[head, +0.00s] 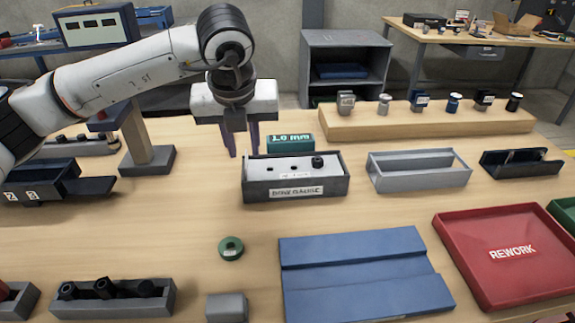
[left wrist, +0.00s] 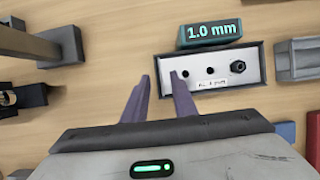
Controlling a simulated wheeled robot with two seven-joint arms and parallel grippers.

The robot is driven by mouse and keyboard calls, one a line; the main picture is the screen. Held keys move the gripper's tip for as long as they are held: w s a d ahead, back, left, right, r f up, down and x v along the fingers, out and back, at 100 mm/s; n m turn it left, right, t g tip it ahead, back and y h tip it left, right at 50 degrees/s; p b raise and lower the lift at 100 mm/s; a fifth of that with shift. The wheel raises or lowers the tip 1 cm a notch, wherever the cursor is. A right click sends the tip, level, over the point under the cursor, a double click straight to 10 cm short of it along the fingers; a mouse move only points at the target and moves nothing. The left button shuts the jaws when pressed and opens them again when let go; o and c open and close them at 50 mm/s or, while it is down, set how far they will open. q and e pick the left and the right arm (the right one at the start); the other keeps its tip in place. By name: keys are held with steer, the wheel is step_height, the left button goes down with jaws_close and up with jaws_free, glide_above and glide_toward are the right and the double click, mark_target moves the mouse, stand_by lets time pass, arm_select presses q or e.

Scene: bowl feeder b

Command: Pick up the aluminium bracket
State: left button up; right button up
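A pale metal plate (head: 290,170) with dark holes and a black knob lies in a dark grey box with a front label. It looks like the bracket, but I cannot tell for sure. In the left wrist view the plate (left wrist: 222,78) shows at upper right, with a small written label. My left gripper (head: 243,153) is in the air near the box's back left corner, fingers pointing down, parted and empty. In the left wrist view the fingertips of this gripper (left wrist: 160,77) are beside the box's left end. My right gripper is not in view.
A green "1.0 mm" block (head: 290,142) stands behind the box. A grey tray (head: 418,178) and a dark tray (head: 522,170) are to its right. A blue grooved plate (head: 365,290), red rework tray (head: 470,280) and green ring (head: 231,246) lie in front. A post (head: 146,140) stands left.

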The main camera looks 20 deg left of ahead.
mark_target(246, 158)
arm_select(q)
steer(key=x, duration=0.3)
steer(key=shift+f, duration=0.3)
steer(key=shift+r, duration=0.1)
jaws_close()
